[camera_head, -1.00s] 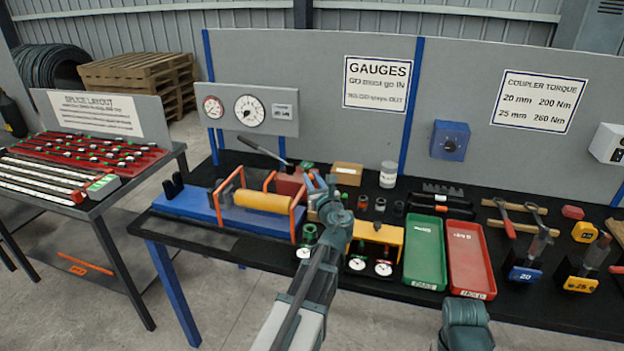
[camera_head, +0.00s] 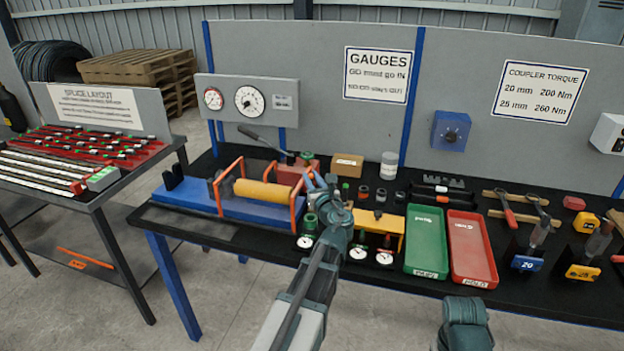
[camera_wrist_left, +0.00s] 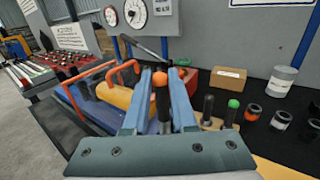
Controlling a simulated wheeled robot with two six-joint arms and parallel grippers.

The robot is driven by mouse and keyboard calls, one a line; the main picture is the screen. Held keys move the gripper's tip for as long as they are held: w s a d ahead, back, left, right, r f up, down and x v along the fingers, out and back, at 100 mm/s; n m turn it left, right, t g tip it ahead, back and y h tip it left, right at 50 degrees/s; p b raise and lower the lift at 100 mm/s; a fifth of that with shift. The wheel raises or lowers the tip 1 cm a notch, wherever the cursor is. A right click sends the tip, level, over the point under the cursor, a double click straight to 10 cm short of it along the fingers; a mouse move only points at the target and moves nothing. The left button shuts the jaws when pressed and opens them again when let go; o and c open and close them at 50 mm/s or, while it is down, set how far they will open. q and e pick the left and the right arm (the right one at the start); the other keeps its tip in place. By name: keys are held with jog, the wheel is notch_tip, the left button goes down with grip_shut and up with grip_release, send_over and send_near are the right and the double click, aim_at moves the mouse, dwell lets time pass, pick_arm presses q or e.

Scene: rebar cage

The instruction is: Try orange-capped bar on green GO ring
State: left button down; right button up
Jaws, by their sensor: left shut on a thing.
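My left gripper (camera_head: 318,185) reaches over the middle of the black bench. In the left wrist view, its two blue fingers (camera_wrist_left: 164,100) are shut on a dark bar with an orange cap (camera_wrist_left: 161,79), cap upward. The bar's lower end is hidden behind the gripper. A green ring-like piece (camera_head: 310,222) stands just left of my left wrist in the head view, above a white dial; its label is too small to read. A green-capped bar (camera_wrist_left: 232,108) stands in a wooden holder (camera_wrist_left: 215,124) right of the fingers. My right gripper is not in view; only my right arm shows.
A blue press with a yellow roller (camera_head: 263,195) and orange frames lies left of the gripper. A yellow stand (camera_head: 378,224) with dials is to its right, then a green tray (camera_head: 427,240) and a red tray (camera_head: 471,250). A cardboard box (camera_head: 347,167) is behind.

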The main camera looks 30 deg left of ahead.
pick_arm(q)
jog(key=shift+f+b, duration=1.5)
jog(key=shift+f, duration=0.35)
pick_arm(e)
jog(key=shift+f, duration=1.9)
pick_arm(q)
jog(key=shift+f, duration=0.15)
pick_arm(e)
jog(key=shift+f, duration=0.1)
pick_arm(q)
jog(key=shift+f+b, duration=3.1)
jog(key=shift+b, duration=0.1)
jog(key=c, duration=0.6)
grip_release()
jog(key=shift+c, duration=0.2)
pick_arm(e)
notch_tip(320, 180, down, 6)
